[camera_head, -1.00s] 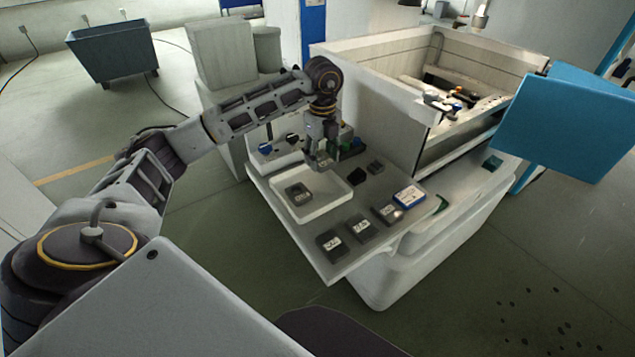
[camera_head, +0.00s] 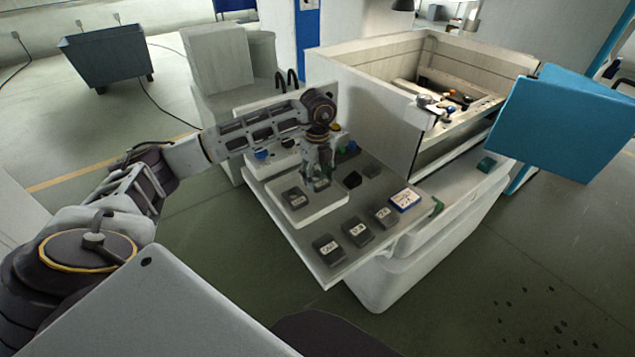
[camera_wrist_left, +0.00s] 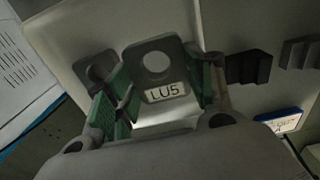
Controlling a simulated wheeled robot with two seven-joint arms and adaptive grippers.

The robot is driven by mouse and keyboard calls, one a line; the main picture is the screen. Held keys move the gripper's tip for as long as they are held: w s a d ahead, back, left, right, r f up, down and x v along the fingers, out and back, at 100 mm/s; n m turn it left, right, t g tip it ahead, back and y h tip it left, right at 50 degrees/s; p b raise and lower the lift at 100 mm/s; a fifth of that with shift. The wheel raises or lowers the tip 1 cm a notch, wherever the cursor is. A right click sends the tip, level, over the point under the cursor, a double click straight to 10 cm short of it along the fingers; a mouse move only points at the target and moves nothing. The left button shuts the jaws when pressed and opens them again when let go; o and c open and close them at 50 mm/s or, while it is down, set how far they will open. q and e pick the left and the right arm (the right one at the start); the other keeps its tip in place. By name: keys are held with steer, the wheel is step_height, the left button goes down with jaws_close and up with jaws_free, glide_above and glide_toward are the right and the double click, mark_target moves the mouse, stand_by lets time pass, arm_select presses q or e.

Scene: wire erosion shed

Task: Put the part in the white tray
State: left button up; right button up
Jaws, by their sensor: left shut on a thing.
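The white tray (camera_head: 322,216) lies on the machine's front table, and its pale floor fills much of the left wrist view (camera_wrist_left: 110,22). My left gripper (camera_head: 317,183) is over the tray's right part, pointing down. It is shut on a grey part with a round hole and the label LU5 (camera_wrist_left: 168,92), between its green-padded fingers (camera_wrist_left: 158,88). I cannot tell whether the part touches the tray floor. Another grey holed part (camera_head: 295,197) lies in the tray to the left, also seen in the left wrist view (camera_wrist_left: 97,68). My right gripper is not in view.
Several labelled grey blocks (camera_head: 357,232) and a blue-edged white box (camera_head: 405,200) line the table's front right. A black block (camera_head: 352,180) sits just right of the tray. The machine's tank wall (camera_head: 365,115) rises behind; a blue panel (camera_head: 560,125) is at right.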

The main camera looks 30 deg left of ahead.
arm_select(q)
step_height(320, 180, down, 2)
steer(key=shift+f, duration=0.3)
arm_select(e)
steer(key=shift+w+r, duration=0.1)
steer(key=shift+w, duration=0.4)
arm_select(q)
steer(key=o, duration=1.1)
steer(key=shift+r, duration=0.5)
steer(key=shift+r+b, duration=0.5)
steer(key=shift+r, duration=5.1)
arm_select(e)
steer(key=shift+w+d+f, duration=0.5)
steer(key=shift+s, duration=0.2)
